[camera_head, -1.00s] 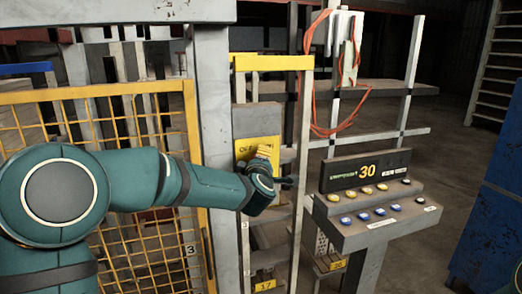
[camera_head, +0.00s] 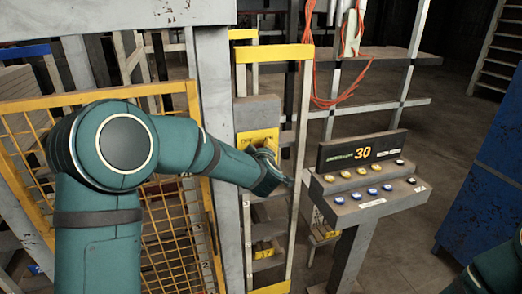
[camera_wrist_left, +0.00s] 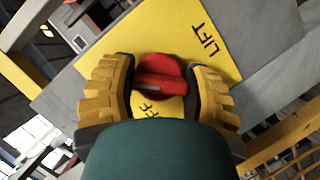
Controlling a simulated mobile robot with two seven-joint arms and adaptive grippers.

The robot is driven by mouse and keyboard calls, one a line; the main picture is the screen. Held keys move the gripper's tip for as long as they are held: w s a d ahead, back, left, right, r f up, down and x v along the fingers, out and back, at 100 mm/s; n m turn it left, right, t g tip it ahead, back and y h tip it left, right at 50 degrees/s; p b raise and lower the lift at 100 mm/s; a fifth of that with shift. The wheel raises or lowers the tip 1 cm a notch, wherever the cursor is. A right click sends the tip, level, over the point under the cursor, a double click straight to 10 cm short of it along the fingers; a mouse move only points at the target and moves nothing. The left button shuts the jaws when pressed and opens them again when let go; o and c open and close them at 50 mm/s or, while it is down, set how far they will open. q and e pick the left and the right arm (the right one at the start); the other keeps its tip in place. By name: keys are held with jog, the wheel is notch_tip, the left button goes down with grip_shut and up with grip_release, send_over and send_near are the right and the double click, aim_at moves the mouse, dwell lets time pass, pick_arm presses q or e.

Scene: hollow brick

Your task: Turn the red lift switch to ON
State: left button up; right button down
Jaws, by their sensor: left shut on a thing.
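The red lift switch (camera_wrist_left: 162,78) shows in the left wrist view as a round red knob with a raised bar, on a yellow plate (camera_wrist_left: 215,32) marked LIFT. Part of another word, ending in "FF", shows below the knob. My left gripper (camera_wrist_left: 160,85) has its two yellow ribbed fingers on either side of the knob, shut on it. In the head view the left gripper (camera_head: 266,158) is at the yellow plate (camera_head: 258,138) on the grey post, and hides the knob. My right gripper is not in view.
A control console (camera_head: 365,185) with several coloured buttons and a display reading 30 stands right of the switch post. A yellow mesh gate (camera_head: 165,230) is at the left. A blue cabinet (camera_head: 490,170) stands at the far right. Orange cables (camera_head: 315,70) hang behind.

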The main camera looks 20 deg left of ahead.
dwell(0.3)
pick_arm(q)
jog(key=o, duration=1.2)
jog(key=v, duration=1.2)
jog(key=shift+s, duration=0.1)
jog(key=shift+f, duration=0.1)
